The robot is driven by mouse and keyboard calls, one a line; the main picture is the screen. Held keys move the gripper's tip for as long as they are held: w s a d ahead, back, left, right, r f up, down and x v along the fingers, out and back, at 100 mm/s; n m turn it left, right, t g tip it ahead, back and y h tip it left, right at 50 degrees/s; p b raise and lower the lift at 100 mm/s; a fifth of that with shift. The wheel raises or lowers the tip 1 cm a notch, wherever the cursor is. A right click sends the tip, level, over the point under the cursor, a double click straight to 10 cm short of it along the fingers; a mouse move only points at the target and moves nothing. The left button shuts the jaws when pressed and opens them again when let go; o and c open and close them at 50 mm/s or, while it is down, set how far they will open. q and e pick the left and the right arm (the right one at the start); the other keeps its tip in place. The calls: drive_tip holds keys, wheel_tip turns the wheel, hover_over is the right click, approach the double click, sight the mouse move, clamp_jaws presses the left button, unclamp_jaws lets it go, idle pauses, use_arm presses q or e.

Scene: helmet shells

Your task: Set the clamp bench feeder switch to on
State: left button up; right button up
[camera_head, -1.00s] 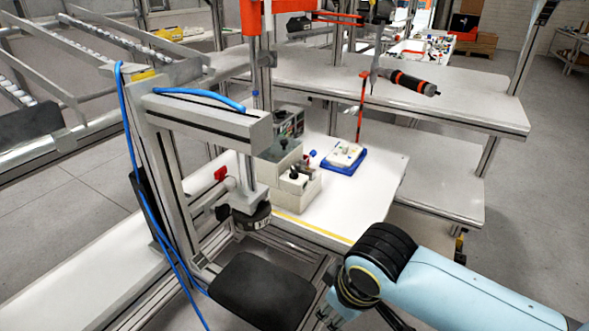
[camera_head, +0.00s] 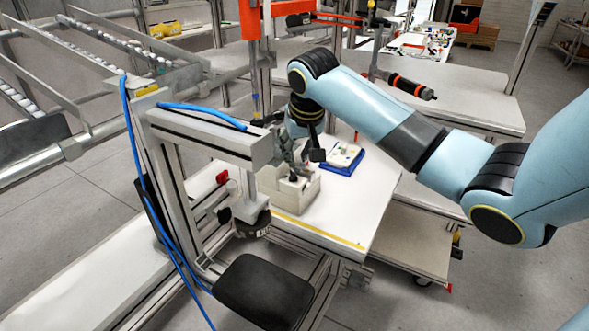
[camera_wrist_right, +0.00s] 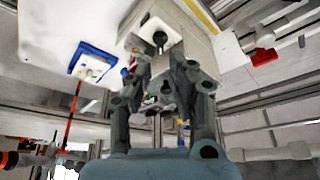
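My right gripper (camera_head: 287,160) points down just above and behind the box. In the wrist view its two fingers (camera_wrist_right: 160,75) are spread apart, with nothing between their tips, close to the box's edge. The fingers partly hide the box in the head view. My left gripper is not in view.
A blue tray (camera_head: 343,161) with small pale parts lies to the right of the box. A red knob (camera_head: 222,177) sits by the clamp frame on the left. An orange and black hanging tool (camera_head: 411,86) is behind my right arm. The bench's front right is clear.

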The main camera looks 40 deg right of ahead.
sight(294, 174)
drive_tip(key=x, duration=0.7)
drive_tip(key=shift+w+f, duration=0.15)
drive_tip(key=shift+f, duration=0.1)
clamp_jaws()
